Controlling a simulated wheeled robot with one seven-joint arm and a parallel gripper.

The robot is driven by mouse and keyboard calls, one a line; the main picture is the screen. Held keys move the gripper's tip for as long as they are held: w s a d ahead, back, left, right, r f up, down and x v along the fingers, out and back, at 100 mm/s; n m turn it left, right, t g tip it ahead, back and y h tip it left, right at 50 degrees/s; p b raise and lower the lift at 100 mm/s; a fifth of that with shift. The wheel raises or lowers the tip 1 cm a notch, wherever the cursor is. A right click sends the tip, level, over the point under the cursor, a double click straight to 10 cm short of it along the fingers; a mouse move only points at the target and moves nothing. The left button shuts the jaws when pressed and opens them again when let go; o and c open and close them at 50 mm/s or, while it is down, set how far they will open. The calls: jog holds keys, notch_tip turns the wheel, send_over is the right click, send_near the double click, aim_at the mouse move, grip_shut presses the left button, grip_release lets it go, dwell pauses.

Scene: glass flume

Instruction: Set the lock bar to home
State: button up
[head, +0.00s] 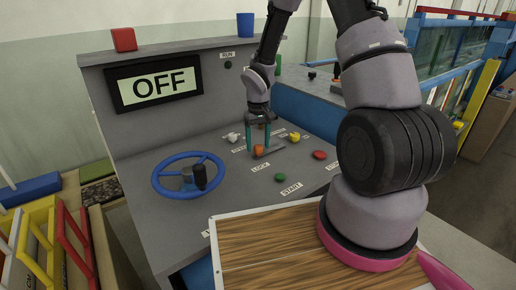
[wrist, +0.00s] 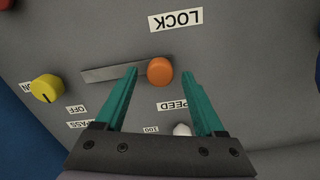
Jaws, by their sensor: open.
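The lock bar is a flat grey slot plate (wrist: 110,71) with an orange round knob (wrist: 159,71) at one end, beside the LOCK label (wrist: 175,19). In the head view the orange knob (head: 259,150) sits on the console top behind the LOCK label (head: 260,168). My gripper (head: 258,145) points down over the knob with its teal fingers spread. In the wrist view my gripper (wrist: 158,72) has one finger on each side of the knob, with gaps showing. I cannot tell whether the fingertips reach the knob's height.
A yellow knob (wrist: 46,88) and a white knob (wrist: 182,129) are close to the fingers. A red button (head: 320,155), a green button (head: 279,177) and a blue handwheel (head: 188,175) are on the console. The display (head: 155,85) reads OFF.

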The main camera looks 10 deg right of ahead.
jog(key=shift+f, duration=1.1)
grip_shut()
dwell(0.7)
